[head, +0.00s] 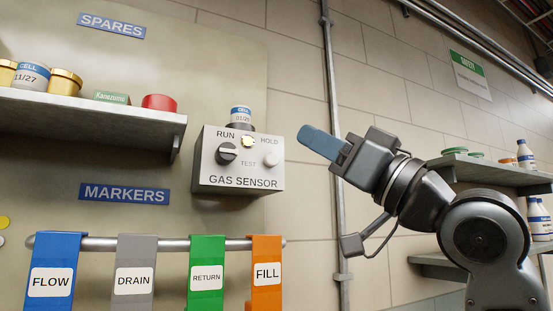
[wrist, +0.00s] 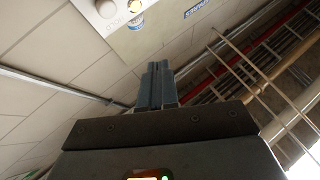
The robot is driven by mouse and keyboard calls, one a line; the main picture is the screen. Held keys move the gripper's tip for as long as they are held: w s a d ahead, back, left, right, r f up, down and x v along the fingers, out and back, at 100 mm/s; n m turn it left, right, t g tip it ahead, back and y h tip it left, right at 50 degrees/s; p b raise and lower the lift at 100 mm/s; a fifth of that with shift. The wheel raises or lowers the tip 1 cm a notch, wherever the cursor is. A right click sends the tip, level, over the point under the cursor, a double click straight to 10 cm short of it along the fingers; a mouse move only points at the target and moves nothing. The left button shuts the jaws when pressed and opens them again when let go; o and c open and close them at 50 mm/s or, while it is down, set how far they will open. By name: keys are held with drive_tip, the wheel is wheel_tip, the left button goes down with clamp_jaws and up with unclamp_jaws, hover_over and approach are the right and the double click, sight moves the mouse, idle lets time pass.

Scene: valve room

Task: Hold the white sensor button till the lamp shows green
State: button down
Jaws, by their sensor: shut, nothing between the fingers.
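The gas sensor (head: 238,161) is a pale box on the wall panel, with a dark knob (head: 227,153), a small cream-yellow lamp (head: 248,141) and a white button (head: 270,160) below the word HOLD. The lamp does not look green. My gripper (head: 306,136) is shut and empty, with blue fingertips, to the right of the box and apart from it.
A cell (head: 241,114) labelled 01/25 sits on top of the sensor. A shelf (head: 90,110) with cells and tins is at left. Below, a rail (head: 100,244) holds coloured tags. A vertical pipe (head: 333,120) runs behind my gripper. Shelves with bottles (head: 526,155) are at right.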

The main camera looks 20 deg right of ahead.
drive_tip(key=w+b, duration=0.1)
drive_tip(key=w, duration=0.8)
idle(2.2)
drive_tip(key=shift+w, duration=0.35)
drive_tip(key=shift+w+b, duration=0.35)
drive_tip(key=shift+w, duration=0.15)
idle(2.0)
drive_tip(key=shift+s, duration=0.95)
drive_tip(key=shift+s, duration=2.5)
